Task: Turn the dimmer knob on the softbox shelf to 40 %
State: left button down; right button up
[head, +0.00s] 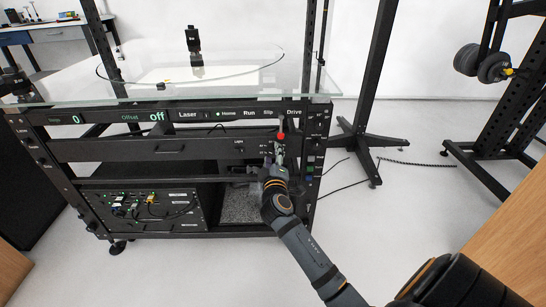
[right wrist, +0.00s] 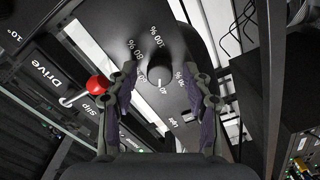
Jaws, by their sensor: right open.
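The dimmer knob (right wrist: 160,68) is a dark round knob on the black shelf panel, seen in the right wrist view. Percent marks are printed around it, among them 100 and 80. A short white mark shows at its lower side, close to a figure that looks like 40. My right gripper (right wrist: 163,103) is open, one finger on each side of the knob; I cannot tell whether either touches it. In the head view my right gripper (head: 276,163) is at the right end of the softbox shelf (head: 140,149) and hides the knob. My left gripper is not in view.
A lever with a red ball (right wrist: 98,84) sticks out close to the left finger, by the Slip and Drive labels. The glass turntable top (head: 110,82) is above the shelf, with a black object (head: 194,48) on it.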

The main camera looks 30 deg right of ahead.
jog(key=v, duration=0.7)
jog(key=shift+s+a, duration=0.15)
jog(key=shift+s, duration=0.05)
